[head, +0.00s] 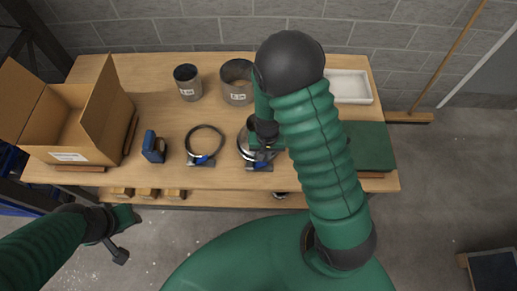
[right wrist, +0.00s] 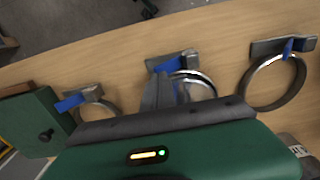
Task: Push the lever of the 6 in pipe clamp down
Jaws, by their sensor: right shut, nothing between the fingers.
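Three ring-shaped pipe clamps with grey bases and blue levers show in the right wrist view: a middle one (right wrist: 199,80), a large one at right (right wrist: 300,82) and a smaller one at left (right wrist: 92,117). I read no size on them. In the head view, the middle clamp (head: 243,149) is partly under my right gripper (head: 265,137); its blue lever (head: 260,165) faces the front edge. The large clamp (head: 205,128) lies left of it. My right gripper is shut and empty, with its fingers (right wrist: 166,92) close over the middle clamp; contact is unclear. My left gripper (head: 122,250) hangs off the table.
Two labelled metal pipes (head: 187,83) (head: 236,82) stand behind the clamps. A cardboard box (head: 65,130) and a blue tool (head: 153,147) are at left. A white tray (head: 349,86) and a green case (head: 368,146) are at right. The wooden table (head: 225,178) has a narrow clear front strip.

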